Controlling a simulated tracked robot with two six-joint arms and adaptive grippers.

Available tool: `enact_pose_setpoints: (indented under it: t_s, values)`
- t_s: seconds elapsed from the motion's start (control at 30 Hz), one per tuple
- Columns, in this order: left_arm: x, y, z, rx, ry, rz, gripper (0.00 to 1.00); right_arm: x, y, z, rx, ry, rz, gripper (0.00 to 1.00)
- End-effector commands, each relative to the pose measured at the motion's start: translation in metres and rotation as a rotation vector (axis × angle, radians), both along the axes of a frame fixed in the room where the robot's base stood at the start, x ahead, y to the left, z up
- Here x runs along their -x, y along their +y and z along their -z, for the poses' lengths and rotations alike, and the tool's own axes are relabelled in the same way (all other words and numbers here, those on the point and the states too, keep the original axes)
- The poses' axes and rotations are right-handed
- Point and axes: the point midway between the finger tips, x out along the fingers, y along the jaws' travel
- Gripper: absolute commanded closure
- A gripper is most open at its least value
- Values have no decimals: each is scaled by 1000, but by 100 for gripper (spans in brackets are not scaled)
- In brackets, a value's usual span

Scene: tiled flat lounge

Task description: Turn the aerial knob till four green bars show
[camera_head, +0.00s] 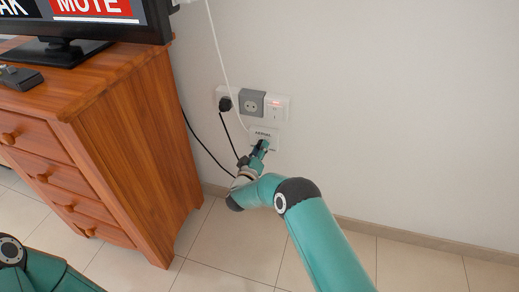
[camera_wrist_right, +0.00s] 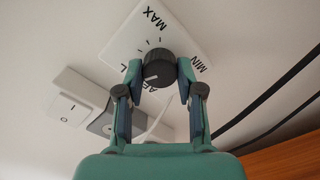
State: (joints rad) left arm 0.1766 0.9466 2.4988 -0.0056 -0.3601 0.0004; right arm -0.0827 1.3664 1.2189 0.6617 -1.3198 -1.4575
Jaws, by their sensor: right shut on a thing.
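The aerial knob (camera_wrist_right: 159,64) is dark, round and ridged, with a white pointer line. It sits on a white wall plate (camera_wrist_right: 184,38) marked MAX and MIN; more lettering is partly hidden by a finger. My right gripper (camera_wrist_right: 158,72) is shut on the knob, one finger on each side. In the head view the right gripper (camera_head: 262,147) reaches the aerial plate (camera_head: 275,134) low on the wall and hides most of the knob. The television (camera_head: 95,14) shows only its lower part, with white letters on red; no green bars are in view. My left gripper is out of view.
A wooden chest of drawers (camera_head: 125,120) stands left of the plate, carrying the television and a small dark device (camera_head: 19,77). Above the plate are a grey socket (camera_head: 252,103), a white switch (camera_head: 277,107) and a black plug (camera_head: 225,103) with cables. The wall to the right is clear.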

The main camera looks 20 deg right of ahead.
Motion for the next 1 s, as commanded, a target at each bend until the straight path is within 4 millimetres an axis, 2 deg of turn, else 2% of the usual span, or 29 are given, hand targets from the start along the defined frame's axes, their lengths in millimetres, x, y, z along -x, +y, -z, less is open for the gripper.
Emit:
enact_pose_setpoints:
  t_s: [0.33, 0.83, 0.87, 1.0]
  values:
    - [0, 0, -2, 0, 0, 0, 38, -2, 4, -1, 123, 81, -11, 98]
    - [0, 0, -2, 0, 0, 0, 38, -3, 6, -1, 141, 92, -15, 98]
    - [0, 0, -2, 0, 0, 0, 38, -3, 6, -1, 141, 92, -16, 62]
    - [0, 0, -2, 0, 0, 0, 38, -2, 5, -1, 140, 93, -12, 38]
